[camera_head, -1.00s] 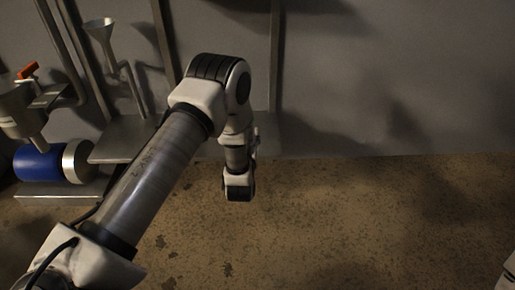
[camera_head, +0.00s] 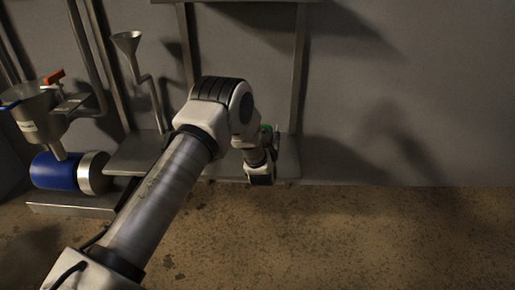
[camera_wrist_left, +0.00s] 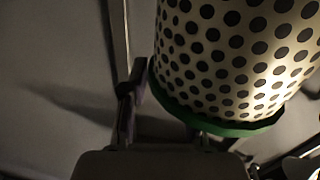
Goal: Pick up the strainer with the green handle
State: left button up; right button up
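The strainer (camera_wrist_left: 235,60) fills the upper right of the left wrist view as a pale round body with dark holes and a green rim (camera_wrist_left: 225,126) at its lower edge. My left gripper (camera_wrist_left: 165,118) is close to it: one finger stands apart at the left of the strainer, and the other is mostly hidden by the rim. The fingers look spread. In the head view, a small green part (camera_head: 266,128) shows just behind my left wrist; the rest there is hidden. My right gripper is out of view.
On the left are a blue cylinder (camera_head: 54,172), a metal hopper (camera_head: 40,122) with an orange handle, a funnel (camera_head: 127,42) and upright pipes. The brown floor is open at the right.

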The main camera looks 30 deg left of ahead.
pick_arm(q)
grip_shut()
